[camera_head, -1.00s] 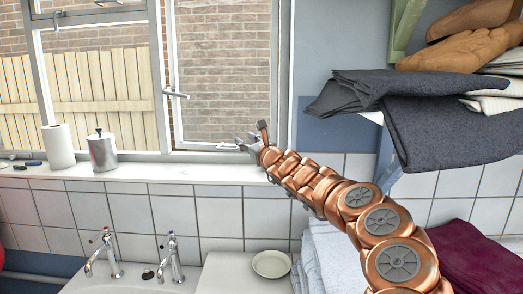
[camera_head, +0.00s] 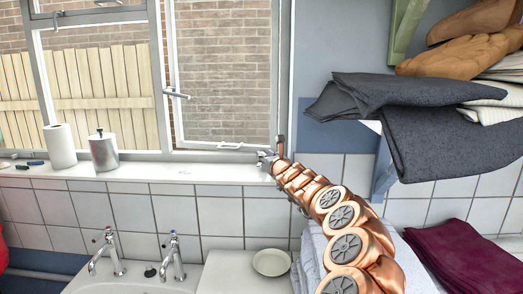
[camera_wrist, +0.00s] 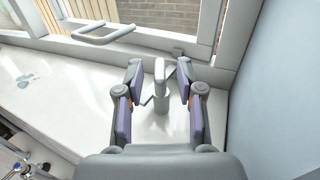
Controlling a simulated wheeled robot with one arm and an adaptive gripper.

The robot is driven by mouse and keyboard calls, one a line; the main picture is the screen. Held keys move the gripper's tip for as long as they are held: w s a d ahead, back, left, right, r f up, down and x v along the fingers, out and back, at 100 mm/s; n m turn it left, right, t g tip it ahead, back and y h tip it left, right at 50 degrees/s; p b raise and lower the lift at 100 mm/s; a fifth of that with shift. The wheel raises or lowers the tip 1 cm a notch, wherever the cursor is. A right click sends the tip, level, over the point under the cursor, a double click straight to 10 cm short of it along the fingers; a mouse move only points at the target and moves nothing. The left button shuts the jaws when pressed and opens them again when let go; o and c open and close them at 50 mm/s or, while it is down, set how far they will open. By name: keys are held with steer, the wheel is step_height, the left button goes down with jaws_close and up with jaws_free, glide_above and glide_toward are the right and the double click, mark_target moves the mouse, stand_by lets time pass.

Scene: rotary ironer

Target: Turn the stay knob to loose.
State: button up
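A pale grey upright knob with a flat narrow top, which looks like the stay knob (camera_wrist: 160,72), stands by the window frame in the wrist view. My gripper (camera_wrist: 160,84) is open, with one finger on each side of it. Gaps show between the knob and both fingers, so it does not look gripped. In the head view my gripper (camera_head: 267,157) is at the right end of the window sill, beside the frame's lower corner. The knob cannot be made out there, and its loose or tight setting cannot be read.
A white loop handle (camera_wrist: 105,33) is on the window's lower rail, left of my gripper. The white sill (camera_head: 190,174) is clear between my gripper and a metal canister (camera_head: 103,152). A shelf with dark folded cloth (camera_head: 420,110) overhangs on the right. Taps (camera_head: 172,258) stand below.

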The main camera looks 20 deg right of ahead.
steer(key=shift+w+d+r+p, duration=0.15)
steer(key=shift+w+p, duration=1.25)
steer(key=shift+w, duration=0.7)
steer(key=shift+w+a, duration=0.2)
steer(key=shift+w, duration=0.15)
jaws_close()
